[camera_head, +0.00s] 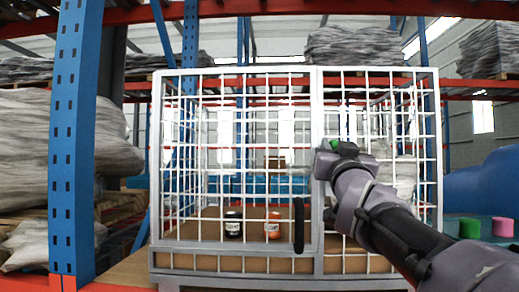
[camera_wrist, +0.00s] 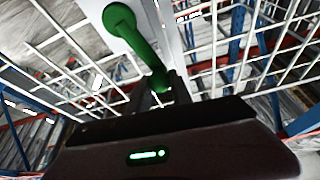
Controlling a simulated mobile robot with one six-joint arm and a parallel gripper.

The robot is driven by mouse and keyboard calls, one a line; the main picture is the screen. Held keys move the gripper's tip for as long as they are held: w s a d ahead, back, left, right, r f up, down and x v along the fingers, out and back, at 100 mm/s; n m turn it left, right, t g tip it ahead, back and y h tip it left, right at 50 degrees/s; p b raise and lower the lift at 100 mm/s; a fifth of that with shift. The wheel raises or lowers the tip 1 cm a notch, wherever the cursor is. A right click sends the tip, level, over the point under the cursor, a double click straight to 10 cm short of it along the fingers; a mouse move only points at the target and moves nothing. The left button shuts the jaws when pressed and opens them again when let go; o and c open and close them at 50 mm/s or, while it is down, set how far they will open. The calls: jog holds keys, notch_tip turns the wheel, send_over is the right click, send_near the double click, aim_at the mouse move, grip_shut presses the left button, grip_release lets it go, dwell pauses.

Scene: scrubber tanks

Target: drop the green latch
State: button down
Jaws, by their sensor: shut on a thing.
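The green latch (camera_wrist: 137,38) is mounted on a white post of the wire cage, with a round knob at its upper end in the wrist view. Its lower end runs between the fingers of my gripper (camera_wrist: 163,90), which are shut on it. In the head view only a small green bit of the latch (camera_head: 334,145) shows beside my gripper (camera_head: 340,152), high on the post where the cage door meets the right panel. The white mesh door (camera_head: 237,72) looks shut. My gripper and wrist hide much of the latch there.
The door has a vertical black handle (camera_head: 299,225). Inside the cage stand a dark jar (camera_head: 233,224) and an orange jar (camera_head: 272,224). A blue rack post (camera_head: 75,140) stands at left. Green (camera_head: 469,228) and pink (camera_head: 502,227) cylinders stand at right, beyond my arm.

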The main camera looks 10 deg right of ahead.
jog(key=shift+f, duration=0.1)
dwell(0.9)
jog(key=n, duration=0.1)
jog(key=n+y+b, duration=0.1)
jog(key=a+n+b, duration=0.1)
jog(key=shift+w+a+f+t, duration=0.1)
jog(key=shift+w+f+t, duration=0.1)
jog(key=shift+f+t, duration=0.1)
jog(key=a+f+n+y+p, duration=0.1)
jog(key=n+y, duration=0.1)
jog(key=n, duration=0.2)
jog(key=w+a+f+n+g+y+p, duration=0.1)
jog(key=a+f+n+y+p, duration=0.1)
jog(key=n, duration=0.3)
jog(key=a+f+n+y+p, duration=0.1)
jog(key=n+y, duration=0.2)
jog(key=n, duration=0.2)
jog(key=shift+w+a+f+p, duration=0.15)
jog(key=shift+a+f+p, duration=0.1)
jog(key=shift+f+p, duration=0.05)
jog(key=shift+a+f+n+g+y+p, duration=0.15)
jog(key=shift+f+n+g+p, duration=0.35)
jog(key=shift+n, duration=0.5)
jog(key=shift+f+n+g+y+p, duration=0.2)
jog(key=shift+f+n+y+p, duration=0.1)
jog(key=shift+f+n, duration=0.55)
jog(key=shift+n, duration=0.25)
